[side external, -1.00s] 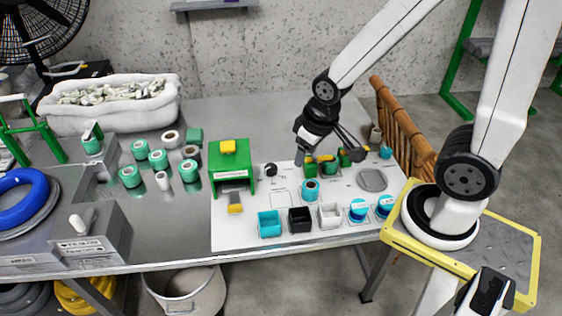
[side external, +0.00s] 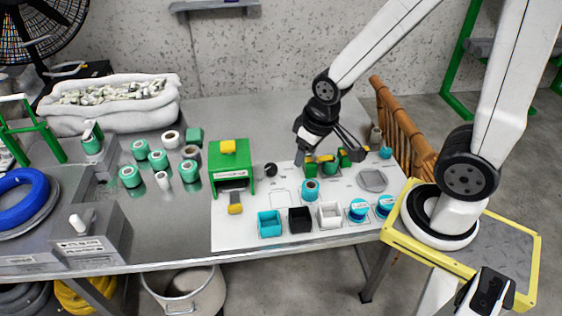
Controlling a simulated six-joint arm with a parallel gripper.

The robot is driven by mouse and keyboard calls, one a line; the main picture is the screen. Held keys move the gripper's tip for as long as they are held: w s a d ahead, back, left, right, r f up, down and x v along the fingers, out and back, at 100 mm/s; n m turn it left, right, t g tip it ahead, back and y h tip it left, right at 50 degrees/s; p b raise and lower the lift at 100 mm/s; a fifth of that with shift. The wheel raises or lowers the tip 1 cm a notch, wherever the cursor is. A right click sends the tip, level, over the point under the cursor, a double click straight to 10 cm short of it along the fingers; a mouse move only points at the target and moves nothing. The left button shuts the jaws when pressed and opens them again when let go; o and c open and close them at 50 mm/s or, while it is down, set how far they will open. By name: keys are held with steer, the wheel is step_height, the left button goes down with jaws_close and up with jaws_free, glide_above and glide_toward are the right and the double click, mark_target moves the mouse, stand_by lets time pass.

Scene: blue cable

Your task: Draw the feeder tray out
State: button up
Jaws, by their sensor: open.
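A green feeder (side external: 232,165) with a yellow block on top stands at the left of the white work mat. A small tray with a yellow handle (side external: 236,208) shows at the foot of its open front. How far the tray reaches into the feeder is too small to tell. My gripper (side external: 332,160) is open above the mat's back right part, well to the right of the feeder, close to green and yellow blocks (side external: 308,170). It touches nothing that I can make out.
Teal (side external: 269,224), black (side external: 299,220) and white (side external: 329,216) bins line the mat's front edge, with blue-topped round containers (side external: 358,211) to their right. A teal roll (side external: 310,190) stands mid-mat. A black knob (side external: 270,170) is beside the feeder. Green spools (side external: 158,160) stand to its left.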

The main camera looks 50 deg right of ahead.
steer(key=shift+c, duration=0.4)
